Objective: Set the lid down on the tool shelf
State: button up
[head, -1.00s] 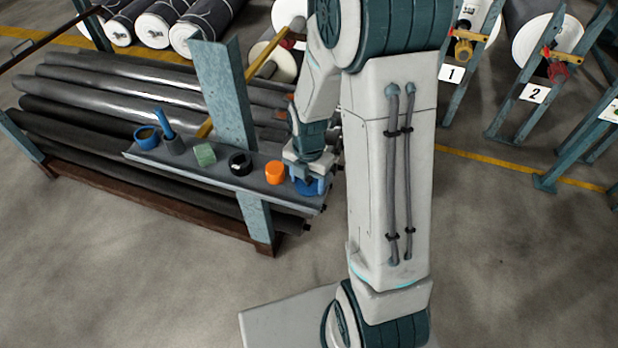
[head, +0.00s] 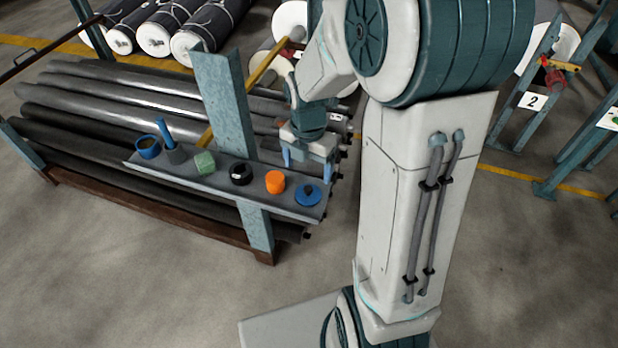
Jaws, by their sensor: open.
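The blue lid (head: 308,195) lies flat on the right end of the grey tool shelf (head: 215,184), with its small knob facing up. My gripper (head: 308,164) is open and empty. It hangs above and behind the lid in the picture, with its blue fingers pointing down and apart from the lid. Nothing hides the lid.
Left of the lid on the shelf stand an orange cylinder (head: 275,182), a black ring-shaped roll (head: 241,173), a green block (head: 205,162), a dark cup with a blue handle (head: 172,148) and a blue pot (head: 148,147). A post (head: 224,103) rises behind the shelf.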

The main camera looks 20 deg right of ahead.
jog(key=s+r+m+t, duration=0.1)
jog(key=s+r+m, duration=0.4)
jog(key=m, duration=0.8)
jog(key=s+r+m+t, duration=0.1)
jog(key=s+r+m, duration=0.5)
jog(key=m, duration=0.7)
jog(key=shift+s+a+m+t, duration=0.25)
jog(key=shift+s+m+t, duration=0.15)
jog(key=shift+s, duration=0.7)
